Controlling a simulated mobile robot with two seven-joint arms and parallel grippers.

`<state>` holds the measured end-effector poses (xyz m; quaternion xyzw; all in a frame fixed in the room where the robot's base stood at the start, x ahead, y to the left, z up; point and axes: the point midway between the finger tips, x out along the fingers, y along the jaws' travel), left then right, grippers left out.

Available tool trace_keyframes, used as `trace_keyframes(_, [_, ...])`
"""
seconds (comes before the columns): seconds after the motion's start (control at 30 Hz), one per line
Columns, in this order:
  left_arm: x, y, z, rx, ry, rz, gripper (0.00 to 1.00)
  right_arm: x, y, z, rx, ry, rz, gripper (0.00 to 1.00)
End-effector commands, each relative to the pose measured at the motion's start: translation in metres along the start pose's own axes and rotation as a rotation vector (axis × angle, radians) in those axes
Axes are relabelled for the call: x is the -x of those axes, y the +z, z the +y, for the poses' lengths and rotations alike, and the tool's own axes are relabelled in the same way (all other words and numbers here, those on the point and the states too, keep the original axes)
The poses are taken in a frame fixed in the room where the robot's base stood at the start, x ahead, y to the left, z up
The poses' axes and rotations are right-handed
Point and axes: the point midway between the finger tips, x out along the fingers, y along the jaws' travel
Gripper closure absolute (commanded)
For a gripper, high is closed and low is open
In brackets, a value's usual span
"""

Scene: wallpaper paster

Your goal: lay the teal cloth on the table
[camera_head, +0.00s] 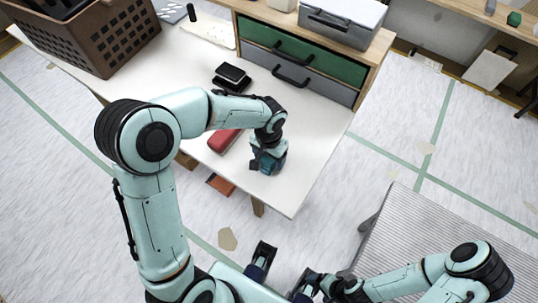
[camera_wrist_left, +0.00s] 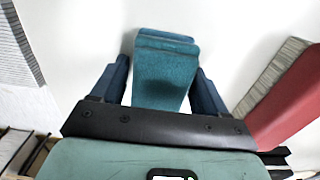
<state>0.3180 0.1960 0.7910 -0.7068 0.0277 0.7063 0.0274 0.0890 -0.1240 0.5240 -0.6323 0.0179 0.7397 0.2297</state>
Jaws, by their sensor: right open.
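The teal cloth (camera_wrist_left: 165,68) is a folded, thick strip between the two blue fingers of my left gripper (camera_wrist_left: 163,90), which look closed against its sides. In the head view, my left gripper (camera_head: 268,158) is low over the white table (camera_head: 300,185), near its front right corner. A small teal patch of the cloth (camera_head: 268,166) shows there, mostly hidden by the gripper. I cannot tell whether the cloth touches the tabletop. My right gripper (camera_head: 283,270) is open and empty at the bottom of the head view, off the table.
A red block-like item (camera_head: 222,140) lies left of my left gripper. Black boxes (camera_head: 232,76), a brown basket (camera_head: 100,38) and a drawer unit (camera_head: 300,58) stand farther back. A grey ribbed surface (camera_head: 420,235) is at right. The tabletop right of my gripper is clear.

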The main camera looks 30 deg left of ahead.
Motion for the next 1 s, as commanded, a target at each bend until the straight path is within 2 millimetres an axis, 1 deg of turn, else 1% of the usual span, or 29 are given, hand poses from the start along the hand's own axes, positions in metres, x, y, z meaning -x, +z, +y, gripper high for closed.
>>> trace_keyframes(0.3, [0.001, 0.000, 0.000, 0.000, 0.000, 0.001, 0.11, 0.001, 0.000, 0.000, 0.000, 0.000, 0.000, 0.17])
trace_keyframes(0.43, [0.009, -0.001, 0.000, 0.000, 0.000, 0.003, 0.11, 0.004, 0.002, -0.001, 0.000, 0.001, -0.004, 0.17])
trace_keyframes(0.57, [0.031, -0.001, 0.000, 0.000, -0.001, 0.007, 0.11, 0.006, 0.003, -0.001, 0.000, 0.001, -0.008, 0.17])
trace_keyframes(0.8, [0.084, -0.002, 0.000, 0.000, 0.000, 0.007, 0.11, 0.012, 0.006, -0.002, -0.001, 0.004, -0.017, 0.17])
trace_keyframes(0.9, [0.102, -0.001, 0.000, 0.000, 0.000, 0.005, 0.11, 0.014, 0.007, -0.003, -0.002, 0.004, -0.019, 0.17])
trace_keyframes(1.0, [0.114, -0.001, 0.000, 0.000, 0.000, 0.004, 0.11, 0.016, 0.006, -0.003, -0.002, 0.004, -0.018, 0.17])
